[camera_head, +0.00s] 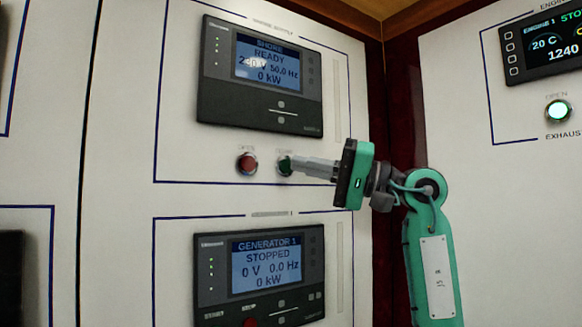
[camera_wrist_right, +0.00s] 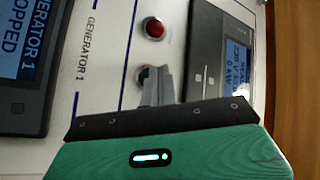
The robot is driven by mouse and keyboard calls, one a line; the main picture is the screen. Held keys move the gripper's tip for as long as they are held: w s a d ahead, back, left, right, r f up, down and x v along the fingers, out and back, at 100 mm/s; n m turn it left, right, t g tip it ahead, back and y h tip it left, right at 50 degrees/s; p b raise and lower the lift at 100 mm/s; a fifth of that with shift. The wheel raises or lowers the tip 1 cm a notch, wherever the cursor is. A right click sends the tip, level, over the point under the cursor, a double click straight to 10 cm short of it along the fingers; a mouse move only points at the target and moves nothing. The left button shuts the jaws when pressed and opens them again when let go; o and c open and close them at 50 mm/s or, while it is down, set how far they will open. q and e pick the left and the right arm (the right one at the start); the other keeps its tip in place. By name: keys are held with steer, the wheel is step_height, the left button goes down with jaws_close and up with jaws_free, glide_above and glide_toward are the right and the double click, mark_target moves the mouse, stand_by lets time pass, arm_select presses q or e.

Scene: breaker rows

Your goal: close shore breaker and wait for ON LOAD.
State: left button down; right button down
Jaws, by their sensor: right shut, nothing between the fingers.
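The shore supply panel's display (camera_head: 268,62) reads SHORE, READY, 50.0 Hz and 0 kW; a glare spot hides part of the voltage. Below it are a red button (camera_head: 247,163) on the left and a dark green button (camera_head: 284,165) on the right. My right gripper (camera_head: 293,165) is shut and empty, its fingertips at the green button and partly covering it. I cannot tell whether they press it. In the right wrist view the shut fingers (camera_wrist_right: 157,86) overlap the green button (camera_wrist_right: 142,76), and the red button (camera_wrist_right: 154,27) is uncovered. My left gripper is out of view.
Below is the generator 1 display (camera_head: 266,265), reading STOPPED, 0 V, 0.0 Hz, 0 kW. A dark red corner strip (camera_head: 400,100) separates the walls.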

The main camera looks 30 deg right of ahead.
steer(key=shift+w, duration=0.1)
stand_by(0.5)
steer(key=shift+w+a, duration=0.1)
steer(key=shift+w, duration=0.3)
steer(key=shift+w+p, duration=0.3)
steer(key=shift+w, duration=0.15)
stand_by(0.6)
steer(key=shift+s, duration=0.2)
steer(key=shift+s+b, duration=0.3)
steer(key=shift+s, duration=0.35)
steer(key=shift+f, duration=0.1)
steer(key=s+b, duration=0.1)
steer(key=s, duration=0.4)
steer(key=shift+d, duration=0.2)
